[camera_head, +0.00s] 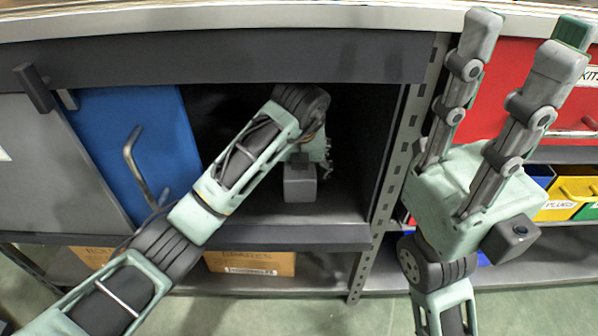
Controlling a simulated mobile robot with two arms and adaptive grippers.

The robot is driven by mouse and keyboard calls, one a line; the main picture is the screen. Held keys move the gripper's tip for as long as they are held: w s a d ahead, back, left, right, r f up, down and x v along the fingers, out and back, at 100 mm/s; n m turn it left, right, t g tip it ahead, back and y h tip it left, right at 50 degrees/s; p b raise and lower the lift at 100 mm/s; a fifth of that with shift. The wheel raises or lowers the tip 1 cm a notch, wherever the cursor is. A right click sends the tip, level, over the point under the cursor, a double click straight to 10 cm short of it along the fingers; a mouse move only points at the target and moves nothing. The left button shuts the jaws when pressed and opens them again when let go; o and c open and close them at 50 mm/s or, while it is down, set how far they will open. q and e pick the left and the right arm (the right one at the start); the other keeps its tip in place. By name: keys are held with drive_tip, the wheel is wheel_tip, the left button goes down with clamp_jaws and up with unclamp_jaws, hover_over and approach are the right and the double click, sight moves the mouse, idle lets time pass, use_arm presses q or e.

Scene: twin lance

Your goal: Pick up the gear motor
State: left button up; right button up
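I cannot see a gear motor in this view. My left arm reaches from the lower left into the dark open compartment (345,195) of the cabinet. My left gripper (316,148) is inside it, mostly hidden behind the wrist and turned away, so its fingers and anything between them do not show. My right gripper (528,32) is raised at the right, its two fingers pointing up and spread apart, with nothing between them. It is in front of the cabinet post and the red drawer front (510,80).
A blue panel with a handle (140,150) stands left of the compartment. A grey worktop edge (250,18) runs above. Cardboard boxes (250,263) sit on the lower shelf. Yellow bins (565,195) are at the right, behind my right gripper. A perforated metal post (395,165) bounds the compartment.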

use_arm(q)
drive_tip(key=shift+c, duration=0.4)
clamp_jaws()
drive_tip(key=shift+w+r, duration=0.1)
drive_tip(key=shift+r, duration=0.1)
idle(0.4)
